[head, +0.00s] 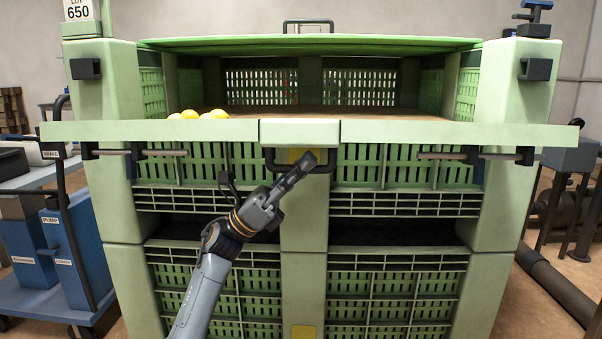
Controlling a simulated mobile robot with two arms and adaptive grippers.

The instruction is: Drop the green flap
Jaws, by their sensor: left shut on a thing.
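The green flap (440,134) is a long pale-green panel across the front of a large green slatted bin (108,190). It shows as a narrow band, wider than the bin front; its exact tilt is hard to tell. A black handle (270,160) hangs under its middle block. My left gripper (304,166) reaches up from below and is shut on the right part of this handle. The fingers partly hide the handle. My right gripper is not in view.
Several yellow round things (190,114) show just behind the flap. A green lid (400,43) spans the bin top. A blue cart (62,245) stands at the left, and dark equipment (572,158) at the right.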

